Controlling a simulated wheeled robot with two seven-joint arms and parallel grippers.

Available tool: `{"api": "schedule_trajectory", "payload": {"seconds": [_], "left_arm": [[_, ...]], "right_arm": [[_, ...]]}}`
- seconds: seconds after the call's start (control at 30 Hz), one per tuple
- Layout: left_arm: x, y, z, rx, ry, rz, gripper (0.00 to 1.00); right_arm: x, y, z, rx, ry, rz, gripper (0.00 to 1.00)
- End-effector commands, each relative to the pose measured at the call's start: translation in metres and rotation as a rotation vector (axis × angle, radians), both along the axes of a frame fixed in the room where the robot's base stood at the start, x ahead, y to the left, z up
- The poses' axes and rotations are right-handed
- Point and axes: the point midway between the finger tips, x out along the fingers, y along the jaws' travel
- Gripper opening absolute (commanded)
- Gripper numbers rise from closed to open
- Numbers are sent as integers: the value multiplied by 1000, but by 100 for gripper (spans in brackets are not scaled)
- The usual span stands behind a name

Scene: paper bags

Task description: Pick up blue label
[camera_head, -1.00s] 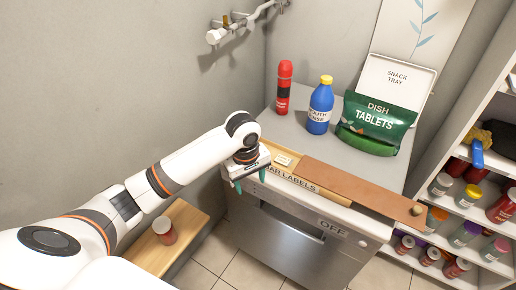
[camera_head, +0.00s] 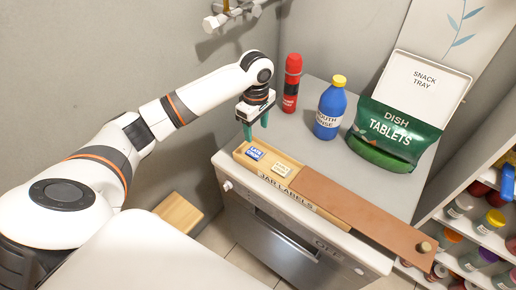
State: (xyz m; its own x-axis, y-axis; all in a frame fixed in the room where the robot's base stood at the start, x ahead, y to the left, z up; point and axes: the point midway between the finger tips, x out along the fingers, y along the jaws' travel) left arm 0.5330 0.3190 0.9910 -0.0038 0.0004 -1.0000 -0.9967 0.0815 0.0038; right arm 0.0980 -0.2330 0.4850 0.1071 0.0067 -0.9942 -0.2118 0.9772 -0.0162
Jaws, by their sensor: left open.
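A small blue label (camera_head: 255,153) lies in the open left part of a wooden box (camera_head: 307,203) marked "JAR LABELS", on the counter. A cream label (camera_head: 281,169) lies to its right in the same box. My left gripper (camera_head: 254,132) is open and empty, with teal fingers pointing down. In the picture it is just above and behind the blue label, apart from it. My right gripper is not in view.
A brown sliding lid (camera_head: 365,220) covers the box's right part. A red bottle (camera_head: 291,84), a blue mouth rinse bottle (camera_head: 330,108), a green dish tablets bag (camera_head: 392,134) and a snack tray (camera_head: 429,85) stand behind. A shelf of jars (camera_head: 480,225) is at right.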

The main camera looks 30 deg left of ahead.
Motion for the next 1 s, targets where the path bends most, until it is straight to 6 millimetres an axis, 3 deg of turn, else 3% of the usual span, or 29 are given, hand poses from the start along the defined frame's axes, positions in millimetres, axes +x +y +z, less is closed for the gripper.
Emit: {"api": "schedule_trajectory", "payload": {"seconds": [0.23, 0.37, 0.7, 1.0], "left_arm": [[0, 0, -34, 0, 0, 0, 58], [-1, -1, -42, 0, 0, -1, 58], [-5, -5, -87, 0, 0, -2, 58], [-5, -4, -91, 1, -1, -2, 58]], "right_arm": [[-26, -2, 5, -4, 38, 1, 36], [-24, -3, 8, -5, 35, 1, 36], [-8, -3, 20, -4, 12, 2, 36], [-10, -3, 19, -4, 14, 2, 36]]}}
